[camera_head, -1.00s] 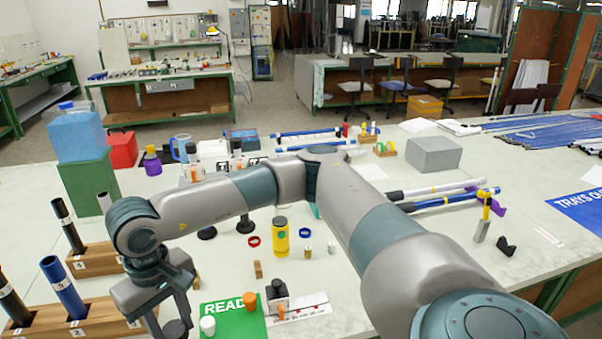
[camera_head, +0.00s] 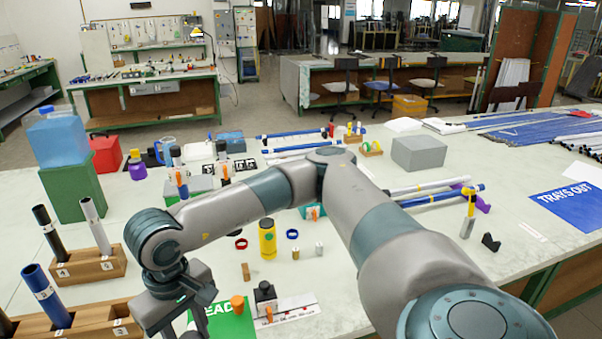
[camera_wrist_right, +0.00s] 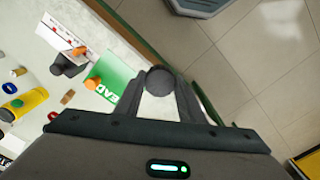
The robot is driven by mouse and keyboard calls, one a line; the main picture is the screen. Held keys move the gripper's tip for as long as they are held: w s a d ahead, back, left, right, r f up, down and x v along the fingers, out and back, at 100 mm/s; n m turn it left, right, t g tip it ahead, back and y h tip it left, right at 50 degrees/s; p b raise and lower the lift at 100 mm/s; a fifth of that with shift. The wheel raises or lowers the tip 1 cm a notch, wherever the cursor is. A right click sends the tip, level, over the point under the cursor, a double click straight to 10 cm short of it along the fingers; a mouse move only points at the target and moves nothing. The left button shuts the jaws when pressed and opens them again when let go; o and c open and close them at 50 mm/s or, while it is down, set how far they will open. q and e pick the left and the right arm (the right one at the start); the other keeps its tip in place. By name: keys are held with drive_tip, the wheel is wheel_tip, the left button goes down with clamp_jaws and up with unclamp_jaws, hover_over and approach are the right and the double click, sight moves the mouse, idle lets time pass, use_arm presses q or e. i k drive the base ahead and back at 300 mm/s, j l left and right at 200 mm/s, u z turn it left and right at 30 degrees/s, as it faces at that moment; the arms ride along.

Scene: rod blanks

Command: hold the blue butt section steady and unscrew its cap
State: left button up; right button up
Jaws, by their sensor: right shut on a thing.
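The blue butt section (camera_head: 47,296) stands tilted in a slot of the front wooden rack (camera_head: 122,328) at lower left. Its upper end looks dark and open, with no cap visible on it. My right arm reaches across the table. My right gripper (camera_wrist_right: 159,92) is shut on a dark round cap-like piece (camera_wrist_right: 160,79), seen between its fingers in the right wrist view. In the head view this gripper is at the bottom edge, right of the rack and over the left part of the green mat (camera_head: 238,322); its fingertips are cut off there. My left gripper is not in view.
A second rack (camera_head: 90,266) holds a black and a light grey tube. An orange cap (camera_head: 237,304) is on the mat, with a black block (camera_head: 265,293) beside it. A yellow bottle (camera_head: 267,240) stands behind. The table's edge and floor lie beyond the gripper in the wrist view.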

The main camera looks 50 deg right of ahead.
sight(35, 277)
drive_tip(key=l+z, duration=0.35)
drive_tip(key=l, duration=0.4)
drive_tip(key=i+l+z, duration=0.15)
drive_tip(key=l+z, duration=0.15)
drive_tip(key=l, duration=0.45)
